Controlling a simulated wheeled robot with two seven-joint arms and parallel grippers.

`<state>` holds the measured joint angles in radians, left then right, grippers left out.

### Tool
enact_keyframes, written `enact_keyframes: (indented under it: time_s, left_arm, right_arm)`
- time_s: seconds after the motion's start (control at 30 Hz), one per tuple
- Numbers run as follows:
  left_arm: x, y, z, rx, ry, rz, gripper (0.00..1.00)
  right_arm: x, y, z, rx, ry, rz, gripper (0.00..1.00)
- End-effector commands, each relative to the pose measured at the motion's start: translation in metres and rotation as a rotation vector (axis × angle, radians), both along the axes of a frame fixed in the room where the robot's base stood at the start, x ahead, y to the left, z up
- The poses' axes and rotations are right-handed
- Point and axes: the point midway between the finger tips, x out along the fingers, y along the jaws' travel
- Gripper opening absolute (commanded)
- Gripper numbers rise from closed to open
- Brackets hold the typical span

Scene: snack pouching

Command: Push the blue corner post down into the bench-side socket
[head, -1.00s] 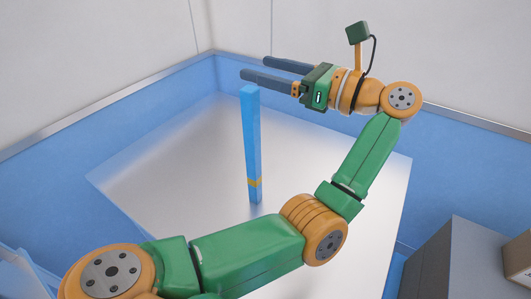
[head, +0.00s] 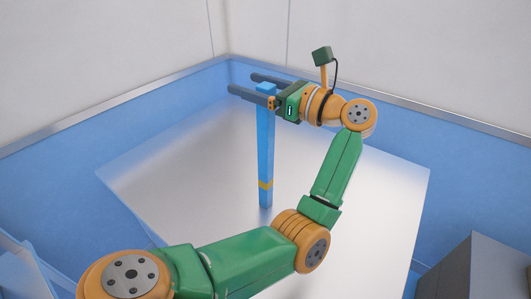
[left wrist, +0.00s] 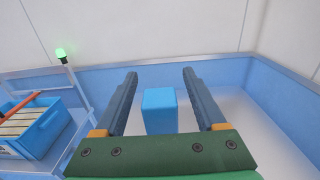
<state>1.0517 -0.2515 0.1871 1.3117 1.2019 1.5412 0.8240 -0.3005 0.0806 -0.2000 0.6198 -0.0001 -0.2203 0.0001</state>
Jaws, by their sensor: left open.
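The blue corner post (head: 265,150) stands upright over the bench (head: 350,205), with a yellow band near its foot. Its blue top (left wrist: 159,110) shows between the fingers in the left wrist view, with a gap on each side. My left gripper (head: 241,84) is open, its fingers level and on either side of the post's upper end, with the post's top standing slightly above the near finger. The left wrist view also shows this gripper (left wrist: 160,74). No socket is visible at the post's foot, and I cannot tell how it is seated. My right gripper is out of view.
A low blue wall (head: 150,110) with a metal rim runs behind the bench. A grey box (head: 470,270) is at the lower right. In the left wrist view, a blue crate (left wrist: 45,135) and a green lamp (left wrist: 61,53) are at the left. The bench around the post is clear.

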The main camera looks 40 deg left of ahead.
Motion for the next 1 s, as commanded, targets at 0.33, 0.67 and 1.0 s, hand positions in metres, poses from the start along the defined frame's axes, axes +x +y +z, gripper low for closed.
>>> enact_keyframes:
  time_s: [0.33, 0.67, 1.0]
  left_arm:
    - [0.0002, -0.0007, -0.0007, 0.000, 0.000, 0.000, 0.08]
    - [0.0002, -0.0009, -0.0008, -0.001, 0.001, 0.000, 0.00]
    - [0.0002, -0.0009, -0.0008, -0.001, 0.001, 0.000, 0.00]
  right_arm:
    - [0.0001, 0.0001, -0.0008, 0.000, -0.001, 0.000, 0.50]
    - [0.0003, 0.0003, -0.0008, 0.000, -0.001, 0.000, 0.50]
    - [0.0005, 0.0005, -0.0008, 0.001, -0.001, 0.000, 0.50]
